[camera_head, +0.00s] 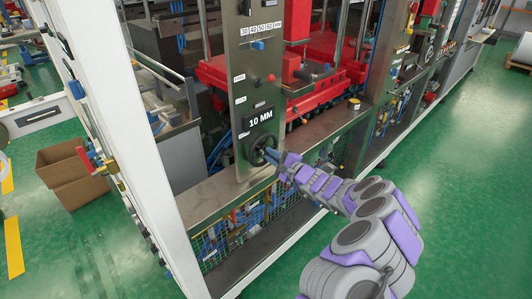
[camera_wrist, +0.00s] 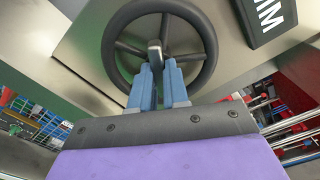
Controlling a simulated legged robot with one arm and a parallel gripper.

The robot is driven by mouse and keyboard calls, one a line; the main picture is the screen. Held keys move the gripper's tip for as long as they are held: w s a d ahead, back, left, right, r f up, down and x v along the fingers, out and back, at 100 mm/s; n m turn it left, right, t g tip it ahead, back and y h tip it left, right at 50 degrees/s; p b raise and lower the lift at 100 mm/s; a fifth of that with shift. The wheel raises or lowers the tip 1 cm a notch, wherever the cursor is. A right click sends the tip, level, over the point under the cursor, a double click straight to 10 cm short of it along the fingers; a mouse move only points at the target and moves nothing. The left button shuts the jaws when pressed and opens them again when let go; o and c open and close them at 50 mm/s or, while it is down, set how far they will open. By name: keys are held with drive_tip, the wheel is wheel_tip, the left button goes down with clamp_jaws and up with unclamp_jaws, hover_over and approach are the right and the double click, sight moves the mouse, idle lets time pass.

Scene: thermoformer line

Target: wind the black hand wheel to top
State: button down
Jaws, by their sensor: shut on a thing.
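The black hand wheel (camera_head: 257,150) is mounted on the metal panel (camera_head: 252,70), just below a black "10 MM" sign (camera_head: 261,118). In the wrist view the wheel (camera_wrist: 207,38) fills the top middle, with its spokes and round rim showing. A small grey handle (camera_wrist: 154,48) stands out towards me near the wheel's middle in that view. My gripper (camera_head: 271,155) reaches the wheel from the right. Its blue fingers (camera_wrist: 158,80) are shut on the handle from both sides, in front of the lower part of the wheel. The fingers partly hide the wheel's lower rim.
Above the wheel the panel carries a red knob (camera_head: 271,78), a black knob and small labels. Red machinery (camera_head: 320,90) stands behind the panel. A white frame post (camera_head: 120,130) rises at left, and a cardboard box (camera_head: 75,170) lies beyond it. Green floor is clear at right.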

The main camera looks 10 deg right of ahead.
drive_tip(key=shift+d+n, duration=0.15)
drive_tip(key=shift+n, duration=0.35)
drive_tip(key=n, duration=0.4)
drive_tip(key=shift+r+n, duration=0.1)
drive_tip(key=shift+n, duration=0.2)
drive_tip(key=c, duration=1)
unclamp_jaws()
drive_tip(key=shift+c, duration=0.2)
